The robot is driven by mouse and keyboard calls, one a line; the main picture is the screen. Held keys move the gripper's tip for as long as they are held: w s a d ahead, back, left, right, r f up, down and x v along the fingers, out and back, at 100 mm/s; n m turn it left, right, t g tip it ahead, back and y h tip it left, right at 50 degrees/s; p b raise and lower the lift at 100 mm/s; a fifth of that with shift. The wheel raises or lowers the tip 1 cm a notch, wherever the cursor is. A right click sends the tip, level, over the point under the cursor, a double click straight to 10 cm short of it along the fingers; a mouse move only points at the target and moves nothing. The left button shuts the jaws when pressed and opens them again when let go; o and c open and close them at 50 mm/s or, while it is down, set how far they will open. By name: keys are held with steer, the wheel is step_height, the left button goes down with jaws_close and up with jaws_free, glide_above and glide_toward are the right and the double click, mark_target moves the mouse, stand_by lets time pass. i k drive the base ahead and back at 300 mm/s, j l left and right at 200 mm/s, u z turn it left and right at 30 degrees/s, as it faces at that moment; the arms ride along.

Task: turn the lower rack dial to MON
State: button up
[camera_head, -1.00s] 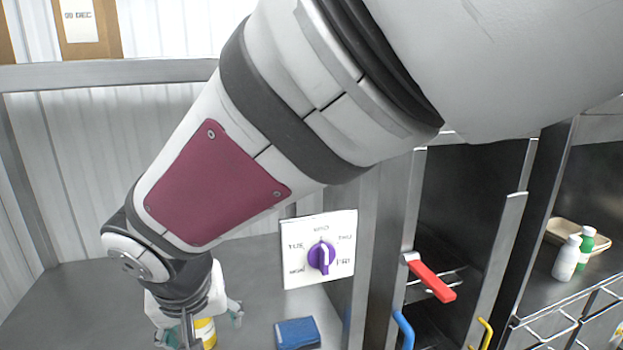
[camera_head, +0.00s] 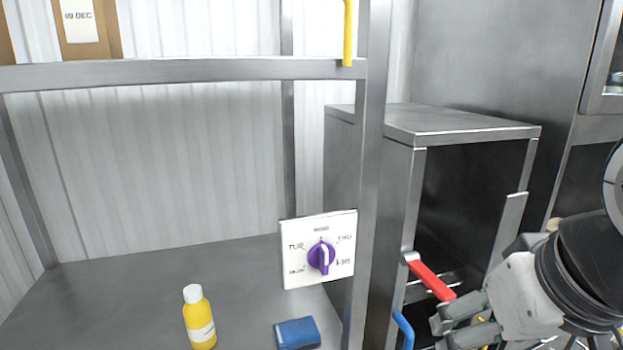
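TUE is at left, THU at upper right, and a label that looks like MON at lower left; the top and lower-right labels are blurred. The stripe runs nearly upright; I cannot tell which end points. My gripper (camera_head: 440,334) is at the lower right, beside the red handle and apart from the dial. Its grey fingers show partly, with no object visible between them; their opening is unclear.
A yellow bottle (camera_head: 199,318) with a white cap stands on the lower shelf (camera_head: 110,295). A red handle (camera_head: 432,280) and a blue handle (camera_head: 403,329) jut out right of the post. Space before the dial is clear.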

mark_target(321, 257)
steer(key=u, duration=1.25)
steer(key=k+z, duration=0.1)
steer(key=z, duration=0.55)
steer(key=k+u, duration=0.25)
steer(key=k, duration=0.2)
steer(key=k+j+u, duration=0.25)
steer(key=k, duration=0.15)
